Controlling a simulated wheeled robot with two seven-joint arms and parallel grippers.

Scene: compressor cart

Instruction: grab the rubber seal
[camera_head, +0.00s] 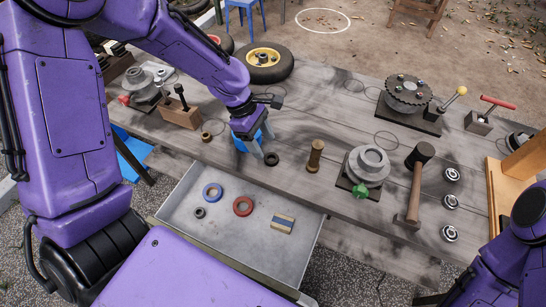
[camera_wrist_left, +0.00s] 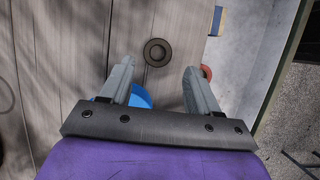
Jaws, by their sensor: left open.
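The rubber seal looks to be the small black ring (camera_head: 271,159) lying flat on the grey wooden bench top near its front edge. In the left wrist view the black ring (camera_wrist_left: 157,52) lies just beyond and between my fingertips. My left gripper (camera_head: 262,143) points down over the bench beside the ring, on its left side in the head view. Its two grey fingers are apart in the left wrist view (camera_wrist_left: 159,68), with nothing between them. A blue object (camera_head: 241,143) stands partly hidden behind and under the gripper. My right arm shows at the lower right, its gripper out of frame.
A brass cylinder (camera_head: 315,155) and a grey flanged part (camera_head: 369,163) stand right of the seal.

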